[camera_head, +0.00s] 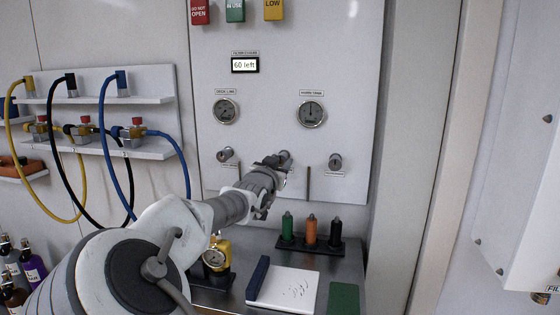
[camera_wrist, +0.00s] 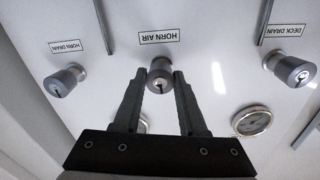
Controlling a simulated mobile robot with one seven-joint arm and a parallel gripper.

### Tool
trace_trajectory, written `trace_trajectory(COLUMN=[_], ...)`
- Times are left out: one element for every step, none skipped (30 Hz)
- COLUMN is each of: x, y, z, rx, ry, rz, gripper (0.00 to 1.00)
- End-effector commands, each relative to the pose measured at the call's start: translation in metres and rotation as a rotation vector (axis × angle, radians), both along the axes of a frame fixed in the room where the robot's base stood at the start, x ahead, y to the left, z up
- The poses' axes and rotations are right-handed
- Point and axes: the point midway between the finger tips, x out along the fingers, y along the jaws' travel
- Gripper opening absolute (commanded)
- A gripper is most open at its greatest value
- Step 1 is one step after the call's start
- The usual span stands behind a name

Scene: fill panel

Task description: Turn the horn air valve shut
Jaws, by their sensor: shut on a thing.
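The horn air valve (camera_wrist: 160,72) is a grey round knob with a dark slot, below the label "HORN AIR" in the upside-down wrist view. My gripper (camera_wrist: 161,78) has one dark finger on each side of this knob and is shut on it. In the head view my gripper (camera_head: 278,160) reaches the lower middle of the white panel (camera_head: 265,75). There the knob is mostly hidden behind my gripper.
The deck drain knob (camera_head: 226,154) is to the left and the horn drain knob (camera_head: 336,161) to the right. Two round gauges (camera_head: 226,111) (camera_head: 311,113) sit above, under a display reading "60 left" (camera_head: 245,65). A metal counter (camera_head: 225,297) holds bottles and a notepad (camera_head: 290,288).

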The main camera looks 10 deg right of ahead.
Motion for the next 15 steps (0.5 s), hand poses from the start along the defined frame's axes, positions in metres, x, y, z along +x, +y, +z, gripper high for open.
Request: trace_trajectory(x=[0.0, 0.0, 0.0, 0.0001, 0.0001, 0.0001, 0.0001, 0.0001, 0.0001, 0.0001, 0.0001, 0.0001, 0.0001, 0.0001, 0.0001], y=[0.001, 0.001, 0.0012, 0.0013, 0.0013, 0.0014, 0.0014, 0.0014, 0.0013, 0.0013, 0.0013, 0.0013, 0.0013, 0.0014, 0.0014], z=[-0.0012, -0.0012, -0.0013, -0.0015, -0.0017, -0.0017, -0.0018, -0.0017, -0.0017, -0.0016, -0.0016, -0.0016, -0.0015, -0.0015, -0.0015], rx=[0.022, 0.033, 0.045, 0.054, 0.061, 0.071, 0.076, 0.081, 0.085, 0.088, 0.09, 0.092, 0.093, 0.094, 0.095], ry=[-0.004, -0.009, -0.014, -0.017, -0.021, -0.024, -0.026, -0.029, -0.031, -0.032, -0.033, -0.034, -0.035, -0.035, -0.036], rz=[0.002, 0.002, 0.002, 0.002, 0.002, 0.002, 0.002, 0.002, 0.002, 0.002, 0.002, 0.002, 0.002, 0.002, 0.002], gripper=[0.0, 0.0, 0.0, 0.0, 0.0, 0.0, 0.0, 0.0, 0.0, 0.0, 0.0, 0.0, 0.0, 0.0, 0.0])
